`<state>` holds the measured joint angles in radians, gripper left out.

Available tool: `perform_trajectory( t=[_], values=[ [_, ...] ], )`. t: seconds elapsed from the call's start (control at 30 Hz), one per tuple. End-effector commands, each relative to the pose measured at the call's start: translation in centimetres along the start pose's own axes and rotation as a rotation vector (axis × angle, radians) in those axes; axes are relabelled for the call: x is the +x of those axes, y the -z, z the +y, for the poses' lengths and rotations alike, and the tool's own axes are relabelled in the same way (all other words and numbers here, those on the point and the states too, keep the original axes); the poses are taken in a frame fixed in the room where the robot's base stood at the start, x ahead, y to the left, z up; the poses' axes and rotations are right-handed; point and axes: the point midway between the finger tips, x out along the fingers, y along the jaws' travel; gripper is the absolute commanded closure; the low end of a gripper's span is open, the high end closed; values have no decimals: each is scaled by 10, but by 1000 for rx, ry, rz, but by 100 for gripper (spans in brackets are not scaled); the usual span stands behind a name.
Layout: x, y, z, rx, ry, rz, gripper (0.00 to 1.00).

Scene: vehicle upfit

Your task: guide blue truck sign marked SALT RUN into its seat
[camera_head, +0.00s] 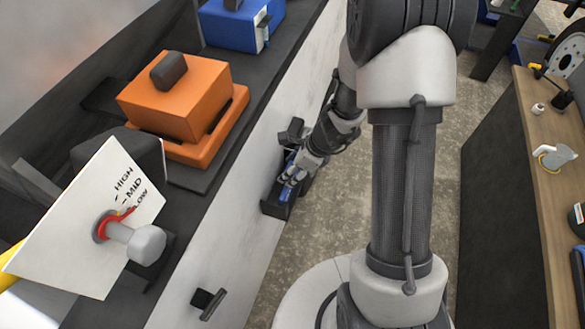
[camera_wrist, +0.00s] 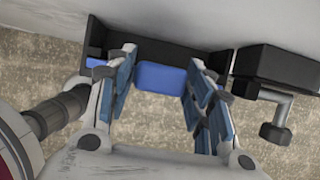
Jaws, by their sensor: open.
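A blue block-like piece (camera_wrist: 165,78), which I take for the truck sign, sits in a dark open holder (camera_wrist: 180,52) on the side of the white panel. No lettering on it can be read. My gripper (camera_wrist: 163,60) is open, its blue-padded fingers on either side of the piece in the wrist view. Small gaps seem to show beside it, but contact at the tips cannot be told. In the head view my gripper (camera_head: 288,184) reaches into the holder (camera_head: 272,208), and its fingers largely hide the piece.
A dark box with a grey bent fitting (camera_wrist: 276,128) is right of the holder in the wrist view. An orange case (camera_head: 182,98), a blue case (camera_head: 238,22) and a HIGH-MID-LOW plate (camera_head: 85,235) with a knob stand left. A workbench (camera_head: 545,190) is at right, with open floor between.

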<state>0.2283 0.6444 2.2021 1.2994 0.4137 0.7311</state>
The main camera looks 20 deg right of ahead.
Motion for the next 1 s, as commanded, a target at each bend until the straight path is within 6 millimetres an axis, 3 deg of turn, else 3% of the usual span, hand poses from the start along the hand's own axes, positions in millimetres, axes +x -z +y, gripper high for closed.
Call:
perform_trajectory(
  t=[1.0],
  values=[
    [-23, 0, 0, 1, 0, 0, 52]
  ],
)
